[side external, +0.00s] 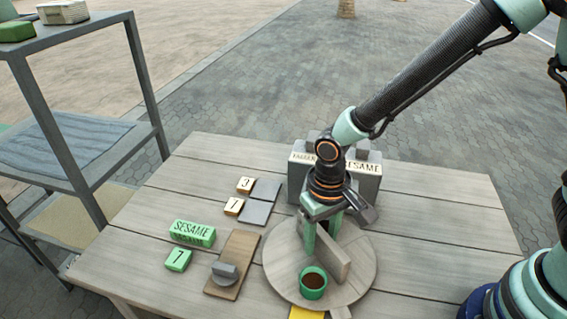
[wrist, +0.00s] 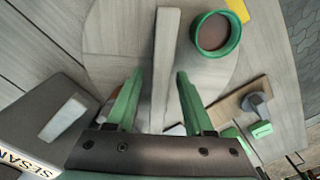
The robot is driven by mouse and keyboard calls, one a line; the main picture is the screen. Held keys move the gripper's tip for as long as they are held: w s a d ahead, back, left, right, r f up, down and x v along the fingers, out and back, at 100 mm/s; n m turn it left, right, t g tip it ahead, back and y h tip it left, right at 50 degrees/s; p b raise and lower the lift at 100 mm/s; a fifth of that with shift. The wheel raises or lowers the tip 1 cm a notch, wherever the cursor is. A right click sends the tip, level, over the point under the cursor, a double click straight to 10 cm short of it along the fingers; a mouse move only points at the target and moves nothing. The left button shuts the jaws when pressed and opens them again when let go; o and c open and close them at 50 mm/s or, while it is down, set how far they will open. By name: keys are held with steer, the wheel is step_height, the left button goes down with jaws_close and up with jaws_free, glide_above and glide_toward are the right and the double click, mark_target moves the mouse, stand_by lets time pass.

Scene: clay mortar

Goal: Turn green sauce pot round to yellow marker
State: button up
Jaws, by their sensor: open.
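The green sauce pot (side external: 313,283), with brown sauce inside, stands upright on a round wooden turntable (side external: 360,273), near its front rim. The yellow marker (side external: 306,313) lies just beyond the rim on the pot's near side. In the wrist view the pot (wrist: 217,36) has the marker (wrist: 238,10) close by at its upper right. A raised wooden bar (side external: 334,258) runs across the turntable. My gripper (side external: 322,240) is open and points down over the turntable. In the wrist view its green fingers (wrist: 160,75) are on either side of the bar; contact cannot be told.
A grey box labelled SESAME (side external: 365,180) stands behind the turntable. To the left are a board with a grey knob (side external: 225,272), a green SESAME block (side external: 192,233), a green 7 tile (side external: 178,260) and small number tiles. A shelf (side external: 85,160) stands left of the table.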

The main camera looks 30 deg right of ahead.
mark_target(322, 233)
step_height(322, 233, up, 10)
steer(key=shift+r, duration=0.1)
stand_by(0.4)
steer(key=s+d+r+t, duration=0.1)
steer(key=d+r+t, duration=0.1)
steer(key=d+r, duration=0.3)
steer(key=s+d+r+t, duration=0.2)
steer(key=d+r, duration=0.3)
steer(key=d, duration=0.8)
steer(key=shift+r+t, duration=0.25)
steer(key=shift+t, duration=0.55)
